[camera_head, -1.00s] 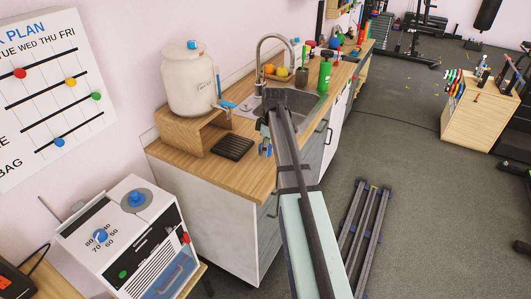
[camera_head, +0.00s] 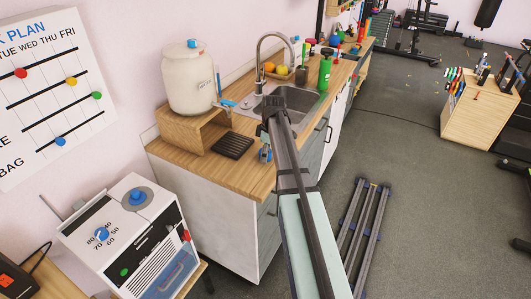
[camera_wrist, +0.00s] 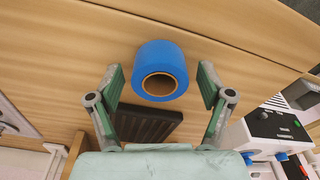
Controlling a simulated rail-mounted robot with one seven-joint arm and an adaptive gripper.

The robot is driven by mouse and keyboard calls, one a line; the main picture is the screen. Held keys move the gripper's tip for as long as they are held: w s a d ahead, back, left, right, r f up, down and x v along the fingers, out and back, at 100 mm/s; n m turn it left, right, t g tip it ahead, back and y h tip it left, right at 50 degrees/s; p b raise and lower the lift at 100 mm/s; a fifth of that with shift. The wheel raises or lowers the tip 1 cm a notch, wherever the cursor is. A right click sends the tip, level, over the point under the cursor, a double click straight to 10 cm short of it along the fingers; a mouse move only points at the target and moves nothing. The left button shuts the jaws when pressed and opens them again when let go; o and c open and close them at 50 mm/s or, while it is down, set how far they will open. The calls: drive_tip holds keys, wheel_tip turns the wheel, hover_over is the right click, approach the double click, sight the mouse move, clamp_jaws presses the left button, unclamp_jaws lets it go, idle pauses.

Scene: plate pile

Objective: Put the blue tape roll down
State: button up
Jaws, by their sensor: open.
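The blue tape roll (camera_wrist: 160,53) is in the wrist view, its brown core facing my camera. It appears to rest on the wooden counter (camera_wrist: 60,60), near the counter's edge. My gripper (camera_wrist: 161,85) is open, with one green-padded finger on each side of the roll and a visible gap on both sides. In the head view my gripper (camera_head: 265,153) is low over the front part of the counter, and a little blue shows there; the arm hides most of the roll.
A black ribbed mat (camera_head: 232,145) lies left of my gripper, beside a wooden stand (camera_head: 190,130) bearing a white jar (camera_head: 189,80). The sink (camera_head: 292,100) and a green bottle (camera_head: 324,73) are farther back. A white appliance (camera_head: 125,235) stands at lower left.

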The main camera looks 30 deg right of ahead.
wheel_tip(320, 180, up, 12)
drive_tip(key=d+b, duration=0.1)
drive_tip(key=b, duration=0.1)
drive_tip(key=shift+s+b, duration=0.3)
drive_tip(key=shift+s, duration=0.15)
idle(0.5)
